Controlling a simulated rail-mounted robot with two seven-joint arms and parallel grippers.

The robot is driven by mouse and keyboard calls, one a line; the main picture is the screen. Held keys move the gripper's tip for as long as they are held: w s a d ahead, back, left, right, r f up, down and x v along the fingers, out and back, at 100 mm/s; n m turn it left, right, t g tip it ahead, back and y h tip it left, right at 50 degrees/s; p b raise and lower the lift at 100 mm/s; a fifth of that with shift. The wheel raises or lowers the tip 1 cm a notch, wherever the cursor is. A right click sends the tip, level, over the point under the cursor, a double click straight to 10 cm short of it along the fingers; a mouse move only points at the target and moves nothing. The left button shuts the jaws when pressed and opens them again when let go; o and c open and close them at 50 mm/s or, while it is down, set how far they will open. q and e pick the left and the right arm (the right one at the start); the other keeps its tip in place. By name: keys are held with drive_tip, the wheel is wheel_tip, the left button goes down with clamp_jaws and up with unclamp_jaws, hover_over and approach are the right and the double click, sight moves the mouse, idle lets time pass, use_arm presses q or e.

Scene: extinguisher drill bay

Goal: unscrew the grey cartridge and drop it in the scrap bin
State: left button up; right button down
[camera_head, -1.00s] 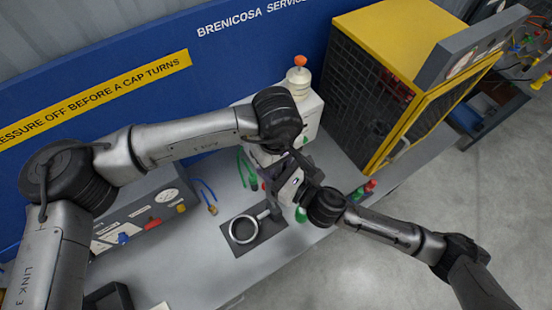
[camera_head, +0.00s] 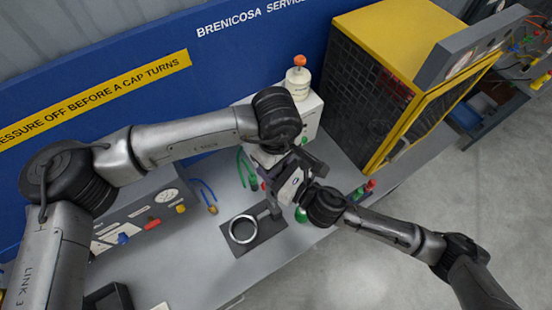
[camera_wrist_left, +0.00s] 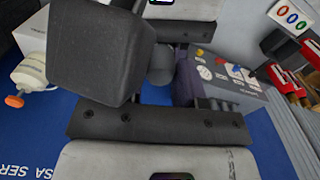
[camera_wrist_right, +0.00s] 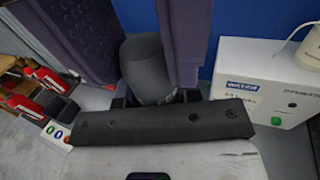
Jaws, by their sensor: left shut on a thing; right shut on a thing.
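My left gripper (camera_head: 281,168) and right gripper (camera_head: 300,176) meet above the bench, right of a ring stand. In the left wrist view, a grey rounded cylinder (camera_wrist_left: 161,66) shows between the dark fingers. The right wrist view shows a dark grey rounded piece (camera_wrist_right: 146,68) between the purple-padded fingers; it looks like the grey cartridge. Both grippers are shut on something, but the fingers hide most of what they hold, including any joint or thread. I cannot make out a scrap bin with certainty.
The ring stand (camera_head: 231,235) is on the bench below the grippers. A white box (camera_head: 310,113) with an orange-topped bottle (camera_head: 298,84) stands behind them. A yellow mesh cabinet (camera_head: 345,90) is at right. A grey control panel (camera_head: 150,213) and dark tray (camera_head: 92,301) are at left.

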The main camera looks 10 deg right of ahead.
use_arm(q)
drive_tip(key=o, duration=1)
drive_tip(key=shift+r, duration=0.1)
drive_tip(key=shift+r, duration=2.2)
